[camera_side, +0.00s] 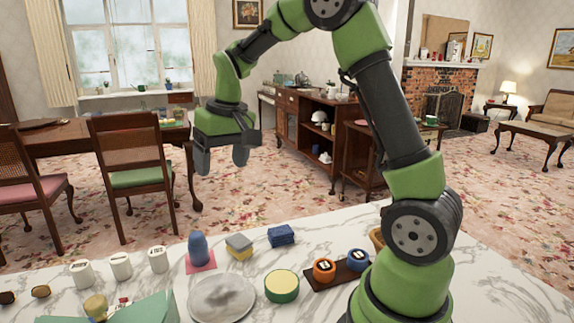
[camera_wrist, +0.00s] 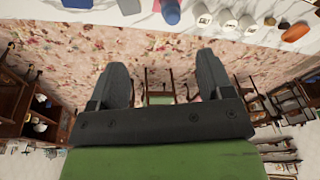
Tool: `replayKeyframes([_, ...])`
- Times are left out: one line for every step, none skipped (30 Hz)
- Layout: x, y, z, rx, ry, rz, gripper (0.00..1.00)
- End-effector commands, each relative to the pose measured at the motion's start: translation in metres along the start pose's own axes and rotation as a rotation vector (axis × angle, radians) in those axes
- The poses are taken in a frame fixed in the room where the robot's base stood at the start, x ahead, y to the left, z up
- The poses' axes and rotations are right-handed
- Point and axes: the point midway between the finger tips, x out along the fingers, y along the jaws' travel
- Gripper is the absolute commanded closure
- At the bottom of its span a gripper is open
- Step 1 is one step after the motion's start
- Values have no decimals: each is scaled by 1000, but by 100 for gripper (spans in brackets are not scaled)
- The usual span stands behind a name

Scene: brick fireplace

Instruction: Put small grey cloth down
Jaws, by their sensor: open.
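A small grey folded piece (camera_side: 239,241), which looks like the small grey cloth, lies on top of a yellow block (camera_side: 240,254) on the marble table. In the wrist view a grey and yellow piece (camera_wrist: 130,6) shows at the top edge, partly cut off. My gripper (camera_side: 221,160) is high above the table level, towards the room side. Its two dark fingers are apart and nothing is between them; the wrist view (camera_wrist: 163,75) shows only carpet and chairs beyond them.
Around the grey piece stand a blue bottle (camera_side: 198,248) on a pink square, a blue sponge (camera_side: 281,236), a round yellow-green tin (camera_side: 282,286) and a grey round plate (camera_side: 222,298). White labelled cups (camera_side: 120,266) stand left. An orange-ringed item (camera_side: 324,270) sits right.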

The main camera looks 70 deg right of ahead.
Motion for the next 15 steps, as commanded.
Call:
replayKeyframes([-23,-10,14,-7,40,-22,27])
replayKeyframes([-33,-15,23,-8,60,-34,27])
replayKeyframes([-47,-21,36,-9,87,-53,27])
replayKeyframes([-56,-25,46,-10,105,-67,27])
replayKeyframes([-64,-28,56,-10,125,-81,27])
replayKeyframes([-74,-32,71,-12,150,-102,27])
replayKeyframes([-81,-34,82,-12,167,-117,27])
replayKeyframes([-87,-36,94,-13,184,-134,27])
replayKeyframes([-93,-38,109,-14,209,-155,27])
replayKeyframes([-97,-39,120,-14,225,-172,27])
replayKeyframes([-100,-40,131,-14,239,-189,27])
replayKeyframes([-103,-40,144,-15,259,-210,27])
replayKeyframes([-105,-40,154,-14,271,-225,27])
replayKeyframes([-105,-40,162,-15,283,-239,27])
replayKeyframes([-106,-40,172,-15,296,-256,27])
